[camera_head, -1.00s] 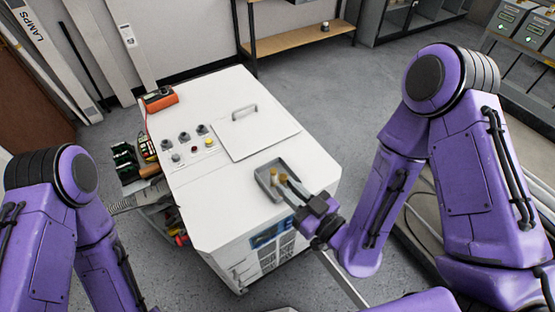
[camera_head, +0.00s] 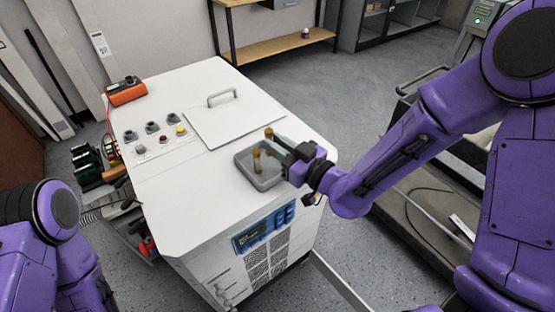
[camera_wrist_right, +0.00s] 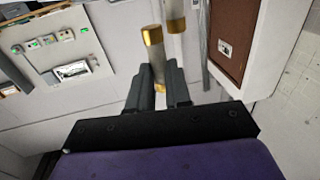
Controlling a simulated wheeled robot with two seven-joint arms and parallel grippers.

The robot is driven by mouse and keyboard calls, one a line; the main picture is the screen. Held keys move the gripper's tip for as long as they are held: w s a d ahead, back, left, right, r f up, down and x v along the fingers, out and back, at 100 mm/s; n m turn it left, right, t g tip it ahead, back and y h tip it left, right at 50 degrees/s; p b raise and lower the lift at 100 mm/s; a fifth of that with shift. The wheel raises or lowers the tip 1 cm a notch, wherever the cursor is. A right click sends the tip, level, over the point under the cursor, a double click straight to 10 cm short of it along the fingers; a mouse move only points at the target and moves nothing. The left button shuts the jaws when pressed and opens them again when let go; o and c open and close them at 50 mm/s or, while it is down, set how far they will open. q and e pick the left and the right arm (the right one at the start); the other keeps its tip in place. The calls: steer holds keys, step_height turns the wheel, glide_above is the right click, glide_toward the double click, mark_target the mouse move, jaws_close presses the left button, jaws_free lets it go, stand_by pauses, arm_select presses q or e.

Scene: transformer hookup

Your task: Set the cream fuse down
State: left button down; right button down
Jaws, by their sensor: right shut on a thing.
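My right gripper (camera_head: 277,142) is shut on the cream fuse (camera_head: 269,132), holding it above the back edge of the grey tray (camera_head: 270,182) on the white cabinet top. In the right wrist view the cream fuse (camera_wrist_right: 156,55) has brass caps and stands between the two fingers (camera_wrist_right: 160,88). A second fuse (camera_head: 256,161) stands upright in the tray. A paler fuse also shows in the right wrist view (camera_wrist_right: 175,15), cut off by the top edge. My left arm is at the lower left; its gripper is out of view.
The white cabinet (camera_head: 190,200) carries a hatch with a handle (camera_head: 222,97), several knobs and buttons (camera_head: 152,127), and an orange meter (camera_head: 127,92) at its back left corner. Cabinet top left of the tray is clear. A cart (camera_head: 430,210) stands to the right.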

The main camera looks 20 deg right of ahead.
steer(key=f, duration=0.2)
steer(key=w+f, duration=0.1)
steer(key=f, duration=0.1)
steer(key=w+f, duration=0.1)
steer(key=f, duration=0.1)
steer(key=shift+w+d, duration=0.2)
steer(key=shift+d, duration=0.1)
steer(key=shift+s, duration=0.1)
steer(key=shift+f, duration=0.15)
steer(key=c, duration=1.3)
jaws_free()
steer(key=shift+c, duration=0.2)
